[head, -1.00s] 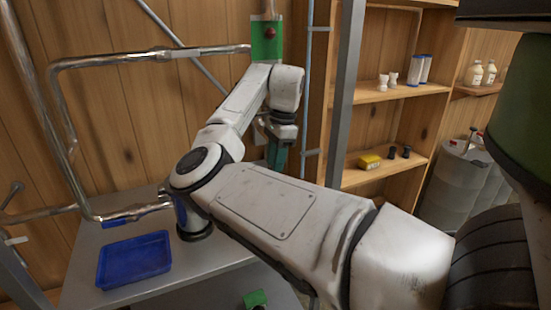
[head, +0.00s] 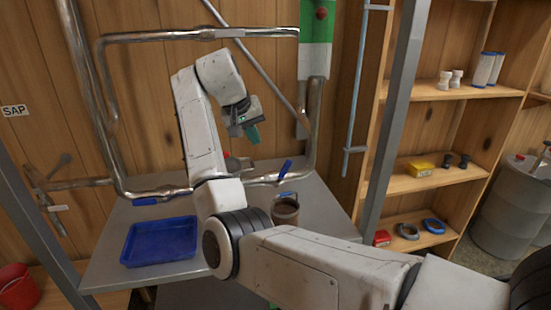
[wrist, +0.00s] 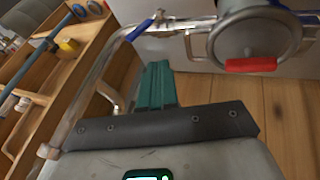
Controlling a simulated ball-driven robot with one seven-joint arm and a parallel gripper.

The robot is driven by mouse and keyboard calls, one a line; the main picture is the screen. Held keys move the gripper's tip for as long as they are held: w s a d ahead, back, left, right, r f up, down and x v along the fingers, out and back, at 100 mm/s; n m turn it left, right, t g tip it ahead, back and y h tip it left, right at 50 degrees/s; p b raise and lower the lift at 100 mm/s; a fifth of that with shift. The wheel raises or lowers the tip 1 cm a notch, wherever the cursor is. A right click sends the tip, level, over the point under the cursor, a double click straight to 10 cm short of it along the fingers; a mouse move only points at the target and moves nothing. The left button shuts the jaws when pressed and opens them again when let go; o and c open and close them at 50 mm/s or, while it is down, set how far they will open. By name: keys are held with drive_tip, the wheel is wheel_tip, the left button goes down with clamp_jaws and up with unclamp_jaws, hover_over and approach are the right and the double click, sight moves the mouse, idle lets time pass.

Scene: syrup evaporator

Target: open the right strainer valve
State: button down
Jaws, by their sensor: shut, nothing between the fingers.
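The right valve's blue handle (head: 285,171) sits on the shiny pipe to the right of the strainer and stands across the pipe line. It also shows in the wrist view (wrist: 140,29), beyond and left of my fingers. Another blue handle (head: 148,201) lies along the pipe on the left. My gripper (head: 252,134) is above the pipe with its teal fingers together and empty, apart from the right handle. In the wrist view, the fingers (wrist: 157,82) point toward the pipe. The strainer's round body (wrist: 255,36) with a red handle (wrist: 251,65) is mostly hidden by my arm in the head view.
A blue tray (head: 160,242) and a brown cup (head: 286,211) are on the grey table (head: 110,265). A vertical pipe (head: 313,125) rises right of the valve toward a green and white panel (head: 315,45). A grey post (head: 395,110) and shelves stand to the right.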

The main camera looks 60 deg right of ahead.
drive_tip(key=p, duration=0.2)
approach(282, 174)
drive_tip(key=w+d+f, duration=0.1)
drive_tip(key=w+f, duration=0.1)
drive_tip(key=w, duration=0.1)
drive_tip(key=shift+s+d+f+p, duration=0.3)
drive_tip(key=shift+s+d+f, duration=0.1)
drive_tip(key=shift+s+d, duration=0.25)
drive_tip(key=shift+s+d+f+p, duration=0.25)
drive_tip(key=shift+s+d+f, duration=0.1)
drive_tip(key=shift+s+d, duration=0.25)
